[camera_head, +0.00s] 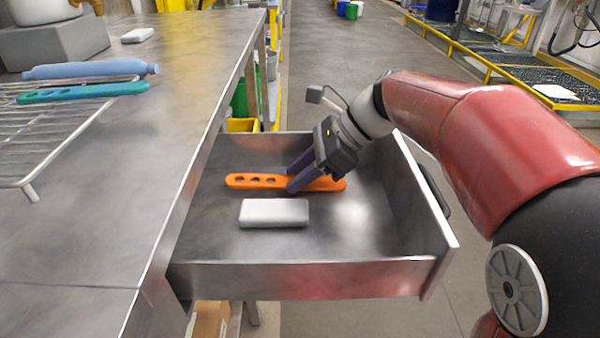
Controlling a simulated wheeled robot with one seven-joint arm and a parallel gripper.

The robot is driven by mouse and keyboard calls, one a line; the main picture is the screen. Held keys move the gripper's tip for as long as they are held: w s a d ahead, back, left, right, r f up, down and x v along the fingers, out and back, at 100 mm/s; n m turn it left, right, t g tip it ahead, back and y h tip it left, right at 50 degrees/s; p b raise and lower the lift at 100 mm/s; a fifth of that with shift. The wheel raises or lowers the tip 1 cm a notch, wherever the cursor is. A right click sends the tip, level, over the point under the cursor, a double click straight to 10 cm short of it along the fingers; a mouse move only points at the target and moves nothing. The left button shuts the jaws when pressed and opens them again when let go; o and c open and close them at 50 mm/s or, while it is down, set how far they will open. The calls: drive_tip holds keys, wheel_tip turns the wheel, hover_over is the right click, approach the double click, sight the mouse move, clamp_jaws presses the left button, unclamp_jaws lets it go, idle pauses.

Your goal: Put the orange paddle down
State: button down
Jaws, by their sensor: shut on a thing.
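The orange paddle (258,181) is a flat bar with several holes, inside the open metal drawer (310,278). It lies level across the drawer, towards the back. My gripper (296,180) reaches down into the drawer from the upper right and is shut on the paddle right of its holes. The paddle is at or very near the drawer floor; I cannot tell whether it touches. The gripper's fingers hide part of its middle.
A white block (274,212) lies in the drawer in front of the paddle. On the steel bench (130,210), a wire rack (62,135) carries a teal paddle (82,92) and a blue roller-like piece (90,69). The drawer's walls surround my gripper. Its floor is clear at right.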

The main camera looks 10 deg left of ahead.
drive_tip(key=c, duration=1)
unclamp_jaws()
drive_tip(key=shift+f, duration=0.1)
drive_tip(key=p+v, duration=0.1)
drive_tip(key=v, duration=1.1)
drive_tip(key=shift+s, duration=0.1)
